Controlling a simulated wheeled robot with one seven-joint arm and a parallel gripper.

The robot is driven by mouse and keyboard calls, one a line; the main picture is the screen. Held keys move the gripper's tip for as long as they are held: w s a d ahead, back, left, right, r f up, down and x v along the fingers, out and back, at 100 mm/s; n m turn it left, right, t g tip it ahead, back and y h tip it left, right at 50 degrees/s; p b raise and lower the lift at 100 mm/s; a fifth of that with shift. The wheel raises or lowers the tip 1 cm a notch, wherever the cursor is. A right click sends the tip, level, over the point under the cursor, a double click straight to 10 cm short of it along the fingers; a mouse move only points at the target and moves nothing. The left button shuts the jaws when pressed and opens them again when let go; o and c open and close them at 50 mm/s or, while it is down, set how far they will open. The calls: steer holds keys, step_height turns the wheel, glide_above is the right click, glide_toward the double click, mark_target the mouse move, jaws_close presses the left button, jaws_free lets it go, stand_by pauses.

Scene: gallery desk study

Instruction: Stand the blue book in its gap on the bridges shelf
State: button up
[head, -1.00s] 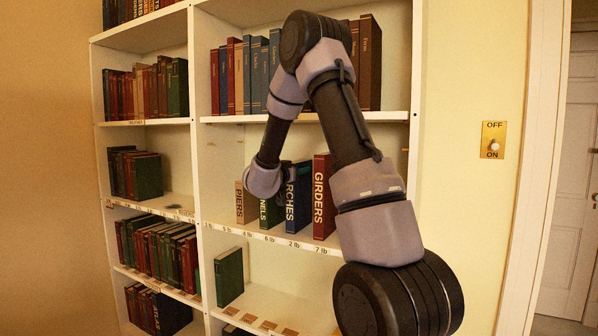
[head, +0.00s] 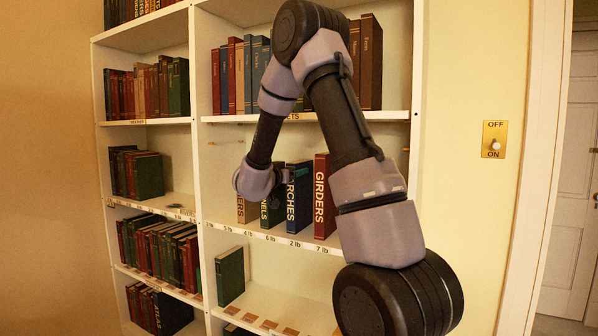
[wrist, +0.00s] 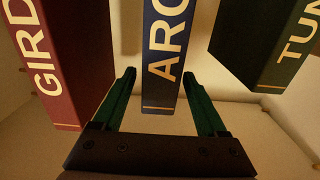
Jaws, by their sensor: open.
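The blue book (head: 299,196), with "ARCHES" on its spine, stands upright on the middle right shelf. It stands between the dark green "TUNNELS" book (head: 271,212) and the red "GIRDERS" book (head: 324,195). In the wrist view the blue book (wrist: 163,60) shows between the two green fingers of my gripper (wrist: 158,73). In the head view my wrist hides part of the tan "PIERS" book (head: 241,210) and the green book.
Weight labels run along the shelf edge (head: 271,238). Shelf room is bare left of the tan book. A green book (head: 230,276) stands on the shelf below, with room to its right. A full row of books (head: 239,78) stands above.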

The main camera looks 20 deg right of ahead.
steer(key=s+a+r+n+t+y, duration=0.3)
steer(key=s+a+r+y, duration=0.75)
steer(key=a+y, duration=0.35)
steer(key=s+f+n+g+y, duration=0.1)
steer(key=s+f+g, duration=0.1)
steer(key=s, duration=1)
steer(key=s+f+n+g+y, duration=0.1)
steer(key=s+g, duration=0.4)
steer(key=s, duration=0.6)
step_height(320, 180, down, 2)
steer(key=shift+s+a+f+n, duration=0.1)
steer(key=shift+s+a+n, duration=0.25)
steer(key=shift+n, duration=0.25)
